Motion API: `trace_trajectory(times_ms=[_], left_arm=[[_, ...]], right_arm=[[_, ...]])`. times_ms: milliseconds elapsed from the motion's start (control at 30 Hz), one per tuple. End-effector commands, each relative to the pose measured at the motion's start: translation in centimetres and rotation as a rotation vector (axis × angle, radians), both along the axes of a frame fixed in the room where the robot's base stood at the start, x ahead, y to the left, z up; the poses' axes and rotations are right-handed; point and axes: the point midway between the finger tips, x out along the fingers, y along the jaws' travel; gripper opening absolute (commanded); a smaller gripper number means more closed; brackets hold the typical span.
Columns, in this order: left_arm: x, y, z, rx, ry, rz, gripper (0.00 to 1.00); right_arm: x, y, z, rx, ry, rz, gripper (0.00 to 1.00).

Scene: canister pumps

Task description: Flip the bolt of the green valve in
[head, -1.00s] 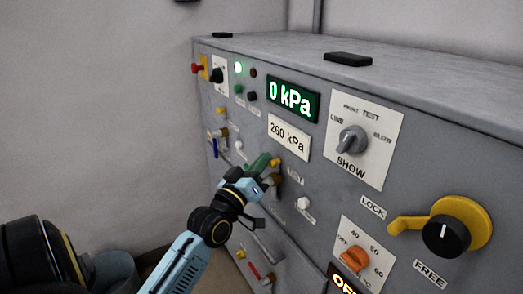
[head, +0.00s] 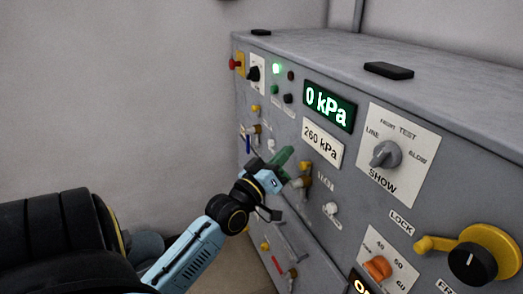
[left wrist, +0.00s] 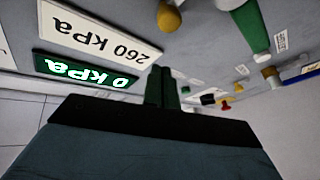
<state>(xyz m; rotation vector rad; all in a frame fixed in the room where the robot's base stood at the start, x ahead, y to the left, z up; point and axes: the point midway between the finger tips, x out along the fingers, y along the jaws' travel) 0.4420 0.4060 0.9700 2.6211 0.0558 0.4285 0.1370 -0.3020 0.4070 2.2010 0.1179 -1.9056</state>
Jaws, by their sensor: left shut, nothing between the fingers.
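The green valve has a green lever handle (head: 282,158) on the grey panel front, slanting up, with a brass-coloured body (head: 303,182) to its right. The green lever also shows in the left wrist view (left wrist: 250,24), with a yellow-brass knob (left wrist: 169,18) left of it; I cannot tell whether that knob is the bolt. My left gripper (head: 274,182) is just left of the brass body and below the lever, close to the panel. Its dark fingers (left wrist: 164,86) are together and empty in the left wrist view. It partly hides the lever's lower end. My right gripper is not in view.
The panel carries a 0 kPa display (head: 329,106), a 260 kPa plate (head: 322,142), a grey SHOW dial (head: 386,153), an orange knob (head: 377,268) and a yellow lock lever (head: 430,244). A blue lever (head: 247,144) is left of the green valve. Free space lies left of the panel.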

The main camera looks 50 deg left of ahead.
Motion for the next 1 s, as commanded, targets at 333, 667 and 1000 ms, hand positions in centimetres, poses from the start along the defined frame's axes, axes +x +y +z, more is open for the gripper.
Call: trace_trajectory(times_ms=[333,667,1000], left_arm=[[-5.7,-0.7,-1.8,-0.001,0.001,0.000,0.00],[-7.4,-0.9,-2.2,0.000,-0.003,0.001,0.00],[-7.4,-0.9,-2.2,-0.001,-0.003,0.000,0.00]], right_arm=[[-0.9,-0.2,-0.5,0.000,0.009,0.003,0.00],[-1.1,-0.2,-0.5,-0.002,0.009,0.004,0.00],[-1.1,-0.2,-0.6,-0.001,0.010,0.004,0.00]])
